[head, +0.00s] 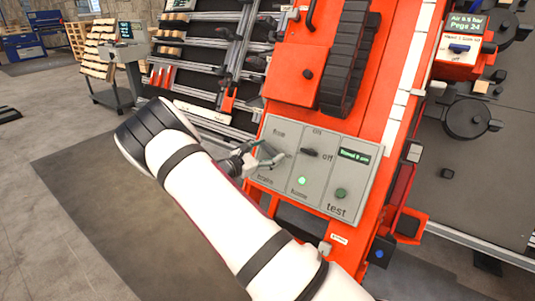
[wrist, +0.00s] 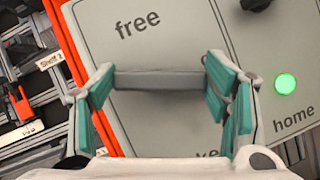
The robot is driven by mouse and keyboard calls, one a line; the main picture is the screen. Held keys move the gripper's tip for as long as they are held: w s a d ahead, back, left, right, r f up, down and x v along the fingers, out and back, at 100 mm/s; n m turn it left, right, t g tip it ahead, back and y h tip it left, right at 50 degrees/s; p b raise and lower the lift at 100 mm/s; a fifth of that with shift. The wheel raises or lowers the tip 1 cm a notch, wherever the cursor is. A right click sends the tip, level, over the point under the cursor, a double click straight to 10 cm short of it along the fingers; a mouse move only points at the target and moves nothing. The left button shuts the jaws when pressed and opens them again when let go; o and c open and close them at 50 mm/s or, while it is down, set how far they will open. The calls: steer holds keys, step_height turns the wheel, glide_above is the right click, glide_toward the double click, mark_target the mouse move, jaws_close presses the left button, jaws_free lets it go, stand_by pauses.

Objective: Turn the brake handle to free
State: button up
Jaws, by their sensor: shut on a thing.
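The grey control panel (head: 318,170) on the red gantry has the words "free" at its upper left and "brake" at its lower left. My gripper (head: 264,157) is at the panel's left part, between these two words. In the wrist view, my gripper (wrist: 158,82) has its teal-padded fingers at both ends of a plain grey bar, the brake handle (wrist: 157,79). It is shut on this bar. The bar lies below the word "free" in that view. My gripper hides part of "brake" and the handle's pivot, so I cannot tell its exact setting.
A black on/off knob (head: 309,152), a lit green home button (head: 302,181) and a dark green test button (head: 341,194) sit right of my gripper. A rack of rails (head: 205,65) stands behind at left. The floor at left is open.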

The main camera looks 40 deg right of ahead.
steer(key=m+g, duration=0.1)
steer(key=m, duration=0.1)
steer(key=m+g+b, duration=0.1)
steer(key=m, duration=0.2)
steer(key=shift+w+y, duration=0.1)
steer(key=shift+y, duration=0.2)
steer(key=m+g+y, duration=0.1)
steer(key=m+g, duration=0.1)
steer(key=m, duration=0.2)
steer(key=shift+b, duration=0.35)
steer(key=m+y, duration=0.1)
steer(key=m, duration=0.2)
steer(key=m+g+y, duration=0.1)
steer(key=m, duration=0.2)
steer(key=shift+g+y+b, duration=0.3)
steer(key=shift+y, duration=0.1)
steer(key=shift+m, duration=0.3)
steer(key=o, duration=1.2)
steer(key=shift+c, duration=0.2)
steer(key=shift+a, duration=0.1)
steer(key=v, duration=1.1)
steer(key=shift+a+r, duration=0.3)
steer(key=shift+r, duration=0.05)
